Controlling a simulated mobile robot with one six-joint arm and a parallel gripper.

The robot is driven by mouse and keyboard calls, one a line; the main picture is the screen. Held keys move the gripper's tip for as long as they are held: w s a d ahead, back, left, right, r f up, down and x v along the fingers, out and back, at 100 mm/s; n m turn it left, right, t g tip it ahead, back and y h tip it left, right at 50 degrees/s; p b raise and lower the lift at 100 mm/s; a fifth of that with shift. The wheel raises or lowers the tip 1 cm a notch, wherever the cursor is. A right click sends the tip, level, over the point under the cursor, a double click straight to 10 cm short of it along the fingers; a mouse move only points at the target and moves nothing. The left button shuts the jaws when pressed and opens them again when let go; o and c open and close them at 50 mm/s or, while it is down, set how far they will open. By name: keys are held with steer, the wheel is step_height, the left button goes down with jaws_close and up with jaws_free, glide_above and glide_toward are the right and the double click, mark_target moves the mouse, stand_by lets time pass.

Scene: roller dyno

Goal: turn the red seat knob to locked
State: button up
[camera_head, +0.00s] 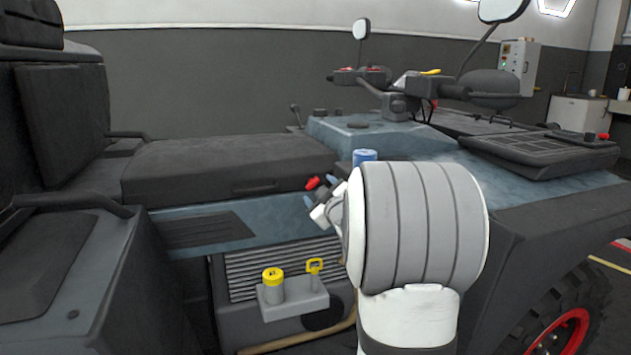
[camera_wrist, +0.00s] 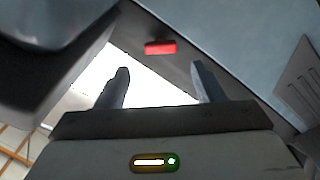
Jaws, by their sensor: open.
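The red seat knob (camera_head: 312,183) shows in the head view as a small red piece on the side of the blue-grey vehicle body, just below the black seat (camera_head: 215,166). In the wrist view the red knob (camera_wrist: 160,47) is a short, flat bar lying roughly level across the picture, on a dark surface. My gripper (camera_head: 319,191) is open, with its fingertips close to the knob in the head view. In the wrist view my gripper (camera_wrist: 161,72) has its fingers spread, with the knob beyond and between them. No contact shows. The knob's base and any lock marks cannot be made out.
A block with a yellow cap (camera_head: 272,274) and a yellow-handled dipstick (camera_head: 314,264) stands below and left of my gripper. A blue cap (camera_head: 364,155) sits just above my wrist. The handlebar (camera_head: 395,92) is above and behind. My arm hides part of the vehicle's side.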

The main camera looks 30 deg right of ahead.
steer(key=shift+s+a, duration=0.2)
steer(key=shift+s, duration=1)
